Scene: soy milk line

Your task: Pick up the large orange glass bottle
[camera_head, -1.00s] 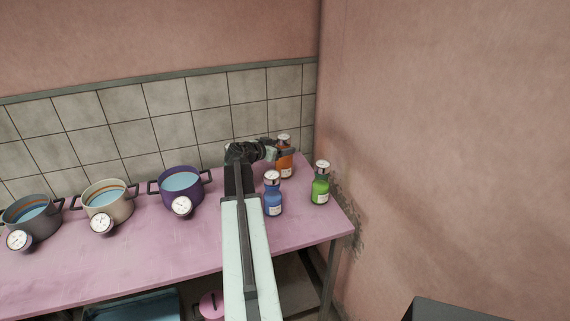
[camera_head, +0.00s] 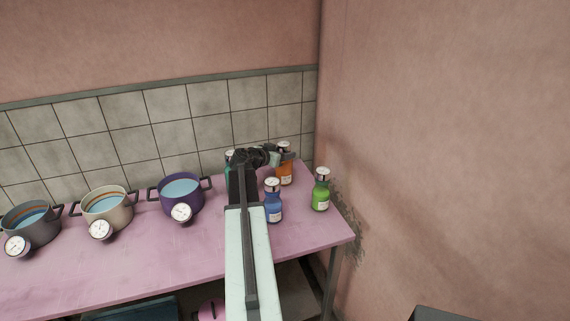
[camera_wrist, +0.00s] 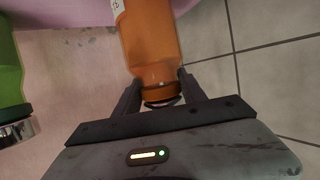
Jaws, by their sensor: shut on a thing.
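The large orange glass bottle (camera_head: 285,176) stands upright at the back right of the pink table. It has a white label and a silver cap with a dial. My gripper (camera_head: 284,156) reaches it from the left and is shut on its upper part. In the wrist view the orange bottle (camera_wrist: 150,45) lies between the two dark fingers (camera_wrist: 160,90), which close around it near its neck. Whether its base touches the table cannot be told.
A blue bottle (camera_head: 273,203) stands in front of the orange one, and a green bottle (camera_head: 321,190) to its right. A teal bottle (camera_head: 229,160) is mostly hidden behind my arm. Purple (camera_head: 182,204), beige (camera_head: 107,212) and grey (camera_head: 32,229) pots stand left. Walls close in behind and right.

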